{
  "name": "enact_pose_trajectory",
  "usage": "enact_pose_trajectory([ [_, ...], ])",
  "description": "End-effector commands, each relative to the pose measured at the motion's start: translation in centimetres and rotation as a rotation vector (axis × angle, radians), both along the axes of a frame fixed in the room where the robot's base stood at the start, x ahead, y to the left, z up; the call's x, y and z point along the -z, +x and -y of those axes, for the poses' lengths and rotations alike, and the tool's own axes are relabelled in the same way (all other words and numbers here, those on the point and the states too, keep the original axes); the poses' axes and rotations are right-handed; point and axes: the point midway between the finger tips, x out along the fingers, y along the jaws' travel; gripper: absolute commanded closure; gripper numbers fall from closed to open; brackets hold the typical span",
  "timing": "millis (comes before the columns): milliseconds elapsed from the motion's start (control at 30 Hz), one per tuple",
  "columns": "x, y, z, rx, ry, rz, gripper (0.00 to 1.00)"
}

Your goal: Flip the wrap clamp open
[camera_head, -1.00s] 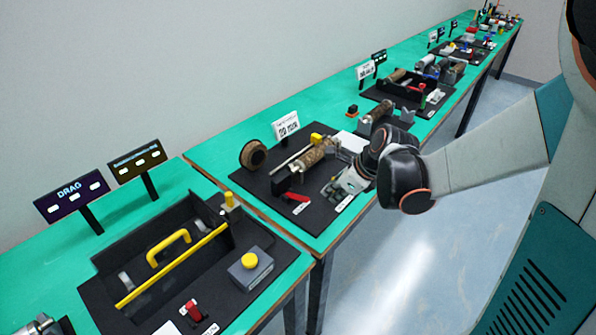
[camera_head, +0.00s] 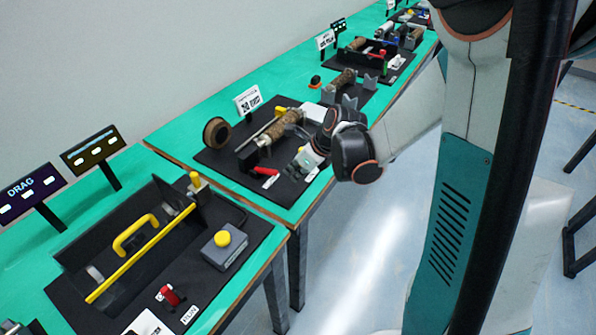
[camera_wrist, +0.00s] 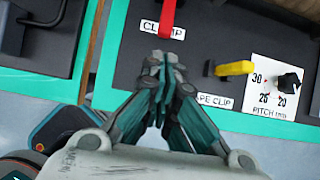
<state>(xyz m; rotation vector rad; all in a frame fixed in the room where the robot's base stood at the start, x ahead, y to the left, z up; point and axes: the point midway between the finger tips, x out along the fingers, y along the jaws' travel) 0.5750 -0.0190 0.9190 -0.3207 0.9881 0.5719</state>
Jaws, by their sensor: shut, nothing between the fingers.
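The wrap clamp shows as a red lever (camera_wrist: 168,16) at the top of the wrist view, over a white label (camera_wrist: 162,31) it partly covers, reading "CL...P". In the head view the red lever (camera_head: 263,171) lies near the front of the middle station's black plate (camera_head: 222,160). My gripper (camera_wrist: 163,62) is shut and empty, its fingertips just below the label in the wrist view and apart from the lever. In the head view my gripper (camera_head: 296,167) is over the plate's front edge, right of the lever. The lever's far end is cut off in the wrist view.
A yellow clip (camera_wrist: 235,68) and a black knob (camera_wrist: 289,82) on a pitch scale are right of my fingers. A wrapped brown roller (camera_head: 280,130) lies behind the lever. A neighbouring station has a yellow-handled cover (camera_head: 135,235). Floor is free in front.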

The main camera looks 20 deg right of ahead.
Motion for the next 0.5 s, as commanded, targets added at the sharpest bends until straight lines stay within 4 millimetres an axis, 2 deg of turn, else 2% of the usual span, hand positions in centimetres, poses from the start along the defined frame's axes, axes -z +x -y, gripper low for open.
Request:
enact_pose_trajectory([
  [33, 1.2, 0.4, -0.4, -0.001, 0.000, 0.000, 1.00],
  [200, 3.4, 1.5, -1.1, -0.002, -0.001, 0.000, 1.00],
  [500, 4.7, 2.3, -1.6, 0.001, -0.001, 0.000, 1.00],
])
